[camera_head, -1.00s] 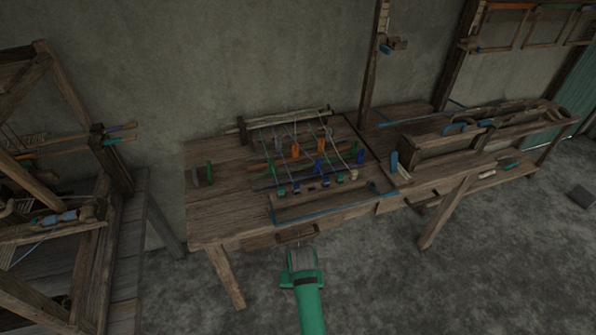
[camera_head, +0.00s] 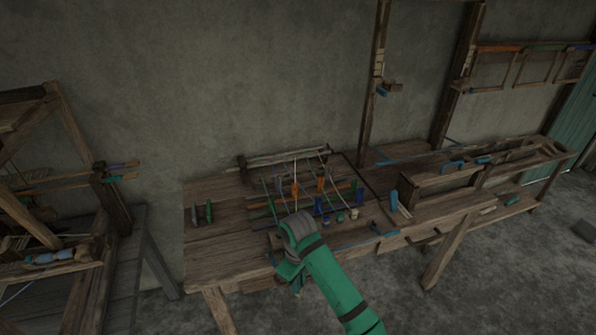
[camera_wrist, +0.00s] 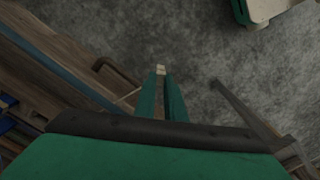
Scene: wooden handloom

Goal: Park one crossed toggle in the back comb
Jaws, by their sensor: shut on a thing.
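My gripper (camera_head: 290,277) hangs in front of the bench's front edge in the head view, partly hidden by my wrist. In the wrist view its green fingers (camera_wrist: 161,88) are shut on a small pale piece (camera_wrist: 161,69) at their tips. I cannot tell whether this is a toggle. The back comb (camera_head: 285,160) is a pale wooden bar at the rear of the bench. Orange toggles (camera_head: 320,184) stand mid-bench. My arm hides the front left of the cords.
A green upright piece (camera_head: 209,211) stands at the bench's left. In the wrist view, a drawer handle (camera_wrist: 108,68) juts from the bench front beside my fingers. Bare floor lies below.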

